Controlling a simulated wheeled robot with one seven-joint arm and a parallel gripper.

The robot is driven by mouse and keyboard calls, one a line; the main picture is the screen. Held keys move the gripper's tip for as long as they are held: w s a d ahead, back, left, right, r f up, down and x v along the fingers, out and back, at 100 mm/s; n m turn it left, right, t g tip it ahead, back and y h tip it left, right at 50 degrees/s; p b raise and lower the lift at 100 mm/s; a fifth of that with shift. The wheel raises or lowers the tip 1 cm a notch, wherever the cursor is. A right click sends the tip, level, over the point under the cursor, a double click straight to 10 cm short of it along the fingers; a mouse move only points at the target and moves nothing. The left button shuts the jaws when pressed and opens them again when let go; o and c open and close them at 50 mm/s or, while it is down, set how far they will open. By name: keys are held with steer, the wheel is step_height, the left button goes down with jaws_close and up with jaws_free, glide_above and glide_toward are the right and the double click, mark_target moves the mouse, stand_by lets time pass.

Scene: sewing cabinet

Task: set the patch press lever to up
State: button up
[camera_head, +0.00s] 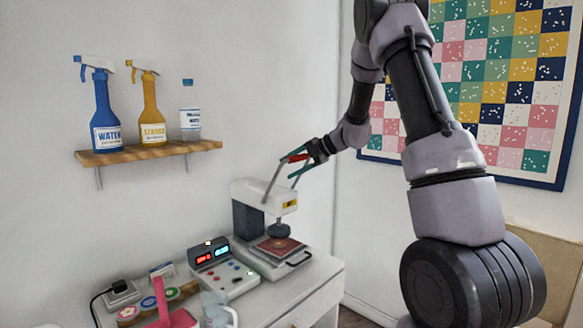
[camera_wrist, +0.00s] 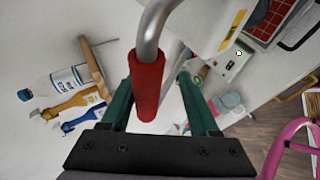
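The patch press (camera_head: 248,193) stands on the white cabinet top with its round pad (camera_head: 280,230) over a plate holding a reddish patch (camera_head: 277,246). Its lever (camera_head: 272,182) has grey metal rods slanting up from the press head to a red grip (camera_head: 297,157). My gripper (camera_head: 298,161) is at this grip, with a green finger on either side. In the wrist view, the red grip (camera_wrist: 147,88) lies between the open fingers (camera_wrist: 158,100), nearer the left one. A gap shows on the right; contact on the left is unclear.
A control box (camera_head: 222,270) with lit displays stands left of the press. A jug (camera_head: 217,310), a pink object (camera_head: 172,316) and round patches are at the front left. A wall shelf (camera_head: 150,153) with bottles is at left. Air around the lever looks free.

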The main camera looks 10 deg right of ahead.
steer(key=shift+w+d+r, duration=0.1)
steer(key=shift+d+r, duration=0.55)
steer(key=shift+r, duration=0.65)
steer(key=shift+w+d+r, duration=0.1)
steer(key=shift+d+r, duration=0.5)
steer(key=shift+r, duration=0.65)
steer(key=shift+w+d+r, duration=0.1)
steer(key=shift+d+r, duration=0.55)
steer(key=shift+r, duration=0.65)
steer(key=shift+d+r, duration=0.45)
steer(key=shift+r, duration=0.4)
steer(key=shift+d+r, duration=0.4)
steer(key=shift+r, duration=0.45)
steer(key=v, duration=1.1)
steer(key=shift+s+a, duration=0.1)
